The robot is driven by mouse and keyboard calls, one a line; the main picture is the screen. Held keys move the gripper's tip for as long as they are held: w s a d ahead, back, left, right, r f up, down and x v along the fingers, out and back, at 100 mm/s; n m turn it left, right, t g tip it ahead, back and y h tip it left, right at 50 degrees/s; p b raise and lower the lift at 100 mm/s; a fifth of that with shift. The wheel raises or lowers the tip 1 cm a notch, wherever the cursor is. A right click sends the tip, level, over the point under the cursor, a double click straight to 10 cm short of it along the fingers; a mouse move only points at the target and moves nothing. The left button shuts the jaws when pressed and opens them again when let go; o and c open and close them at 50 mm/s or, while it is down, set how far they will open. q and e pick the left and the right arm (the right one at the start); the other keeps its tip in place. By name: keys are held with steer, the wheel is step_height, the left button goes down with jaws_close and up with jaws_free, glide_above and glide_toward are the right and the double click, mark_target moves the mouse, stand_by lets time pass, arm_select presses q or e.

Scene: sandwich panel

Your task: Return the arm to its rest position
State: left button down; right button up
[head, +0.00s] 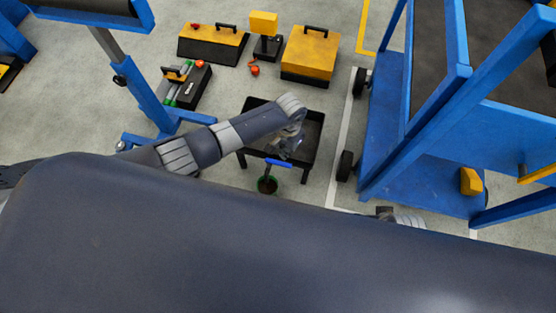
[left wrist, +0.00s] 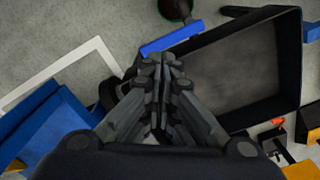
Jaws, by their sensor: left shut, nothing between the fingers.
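My left arm reaches in from the left in the head view. Its gripper (head: 287,152) is above the near part of a black tray-topped stand (head: 317,150). In the left wrist view the gripper (left wrist: 161,62) has its fingers together, with nothing seen between them. The tray (left wrist: 292,70) lies below and to the right there, and its visible floor looks empty. A grey segment of my right arm shows at the lower right of the head view, but its gripper is not seen.
A blue bar (head: 278,163) is by the tray's near edge, above a dark green-rimmed bucket (head: 267,187). A blue cart (head: 385,150) stands right, a blue stand (head: 150,103) left. Yellow-and-black toolboxes (head: 311,50) sit behind. Grey floor lies between.

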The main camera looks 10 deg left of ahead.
steer(key=shift+f, duration=0.25)
stand_by(0.4)
arm_select(q)
steer(key=s+d+n+t+h, duration=0.1)
steer(key=s+d+h, duration=0.2)
steer(key=s, duration=0.7)
steer(key=s+a+r+n+t+y, duration=0.15)
steer(key=s+a, duration=0.25)
steer(key=a, duration=0.4)
steer(key=s+a+r+n+t+y, duration=0.1)
steer(key=s+a+r+n, duration=0.15)
steer(key=s+a, duration=0.4)
steer(key=s+a+f+g+p, duration=0.2)
steer(key=s+f+p, duration=0.2)
steer(key=f+p, duration=0.5)
steer(key=s+a+m+p, duration=0.1)
steer(key=s+a+p, duration=0.2)
steer(key=s+p, duration=0.7)
steer(key=s, duration=0.4)
steer(key=shift+f, duration=0.2)
arm_select(e)
steer(key=s+d+f+g, duration=0.1)
steer(key=s+f, duration=0.4)
steer(key=s, duration=0.5)
steer(key=s+d+f+g, duration=0.1)
steer(key=s+f, duration=0.4)
steer(key=s, duration=0.5)
steer(key=shift+d, duration=0.7)
